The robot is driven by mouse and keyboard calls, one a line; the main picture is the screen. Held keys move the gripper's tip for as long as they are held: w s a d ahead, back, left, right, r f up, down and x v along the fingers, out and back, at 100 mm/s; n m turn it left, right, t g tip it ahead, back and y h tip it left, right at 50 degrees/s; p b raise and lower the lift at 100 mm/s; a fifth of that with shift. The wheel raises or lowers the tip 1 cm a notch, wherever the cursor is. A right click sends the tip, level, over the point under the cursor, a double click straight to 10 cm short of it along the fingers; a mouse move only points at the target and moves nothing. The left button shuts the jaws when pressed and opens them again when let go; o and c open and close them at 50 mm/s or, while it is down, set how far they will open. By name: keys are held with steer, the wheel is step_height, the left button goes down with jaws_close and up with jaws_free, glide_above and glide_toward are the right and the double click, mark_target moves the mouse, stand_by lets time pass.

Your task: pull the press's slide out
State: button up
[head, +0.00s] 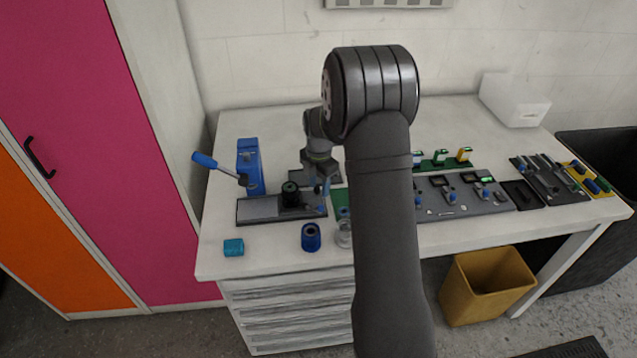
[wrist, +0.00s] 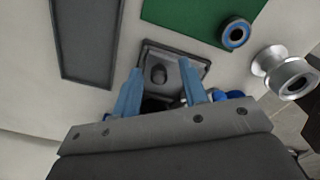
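The press has a blue upright body (head: 249,172), a lever with a blue handle (head: 204,160) and a low grey base (head: 258,209). A black round part (head: 290,196) stands on the base. My gripper (head: 322,187) is over the base's right end. In the wrist view, my gripper (wrist: 160,75) has its two blue fingers apart. A dark knob (wrist: 158,74) on a dark square plate (wrist: 190,60) shows between the fingertips, with no clear contact. I cannot tell how far out the slide is; my gripper and arm hide part of that end.
A blue cup (head: 311,238), a silver spool (head: 344,235) and a teal block (head: 233,247) stand along the front. A dark tray (wrist: 85,42) and a green mat (wrist: 190,14) lie near the gripper. The right side holds several tools and trays.

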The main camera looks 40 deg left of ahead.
step_height(320, 180, up, 18)
steer(key=shift+f, duration=0.25)
stand_by(0.6)
step_height(320, 180, down, 18)
steer(key=shift+r, duration=0.15)
steer(key=shift+s+a+r, duration=0.1)
steer(key=shift+s+a, duration=0.35)
steer(key=shift+s, duration=0.05)
steer(key=shift+w, duration=0.1)
